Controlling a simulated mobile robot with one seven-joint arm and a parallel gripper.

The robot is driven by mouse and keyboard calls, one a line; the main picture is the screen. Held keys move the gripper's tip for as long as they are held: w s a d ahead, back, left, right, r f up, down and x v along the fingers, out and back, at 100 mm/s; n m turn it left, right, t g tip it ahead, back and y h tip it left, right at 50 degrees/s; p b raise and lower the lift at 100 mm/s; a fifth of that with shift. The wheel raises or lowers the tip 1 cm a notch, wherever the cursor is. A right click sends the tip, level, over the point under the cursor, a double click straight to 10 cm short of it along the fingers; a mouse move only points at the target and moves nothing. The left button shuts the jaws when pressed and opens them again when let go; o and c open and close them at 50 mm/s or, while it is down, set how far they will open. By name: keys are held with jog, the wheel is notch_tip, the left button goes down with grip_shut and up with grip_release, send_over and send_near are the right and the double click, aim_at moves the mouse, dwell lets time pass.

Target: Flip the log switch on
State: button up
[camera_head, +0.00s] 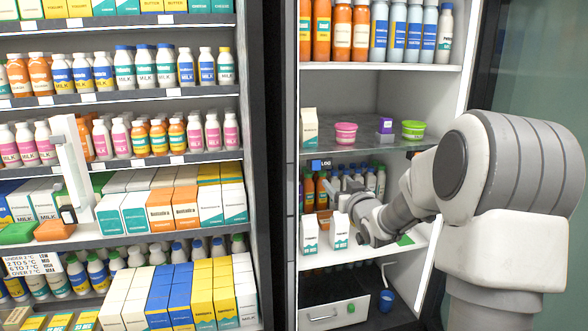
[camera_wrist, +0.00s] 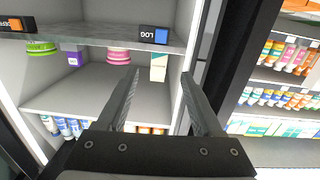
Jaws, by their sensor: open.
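The log switch is a small black plate marked LOG with a blue square (camera_head: 321,164), on the front edge of the middle shelf in the right-hand fridge bay. It also shows upside down in the wrist view (camera_wrist: 154,35), where it lies beyond my fingertips and apart from them. My gripper (camera_wrist: 158,76) is open and empty, with its two fingers pointing toward the shelf edge. In the head view my gripper (camera_head: 342,188) is small and partly merged with the bottles behind, just below and right of the switch. Whether the blue square is pressed cannot be told.
A second black plate with an orange square (camera_wrist: 12,24) sits on the same shelf edge. A white carton (camera_head: 309,127), a pink tub (camera_head: 346,132) and a green tub (camera_head: 413,130) stand on that shelf. A dark post (camera_head: 275,150) divides this bay from the stocked left shelves.

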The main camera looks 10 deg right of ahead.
aim_at(317, 163)
jog(key=shift+t+y, duration=0.3)
jog(key=w, duration=0.6)
jog(key=w+f+p, duration=0.1)
jog(key=w, duration=1.1)
jog(key=shift+w+d+f, duration=0.25)
jog(key=shift+f, duration=0.1)
grip_shut()
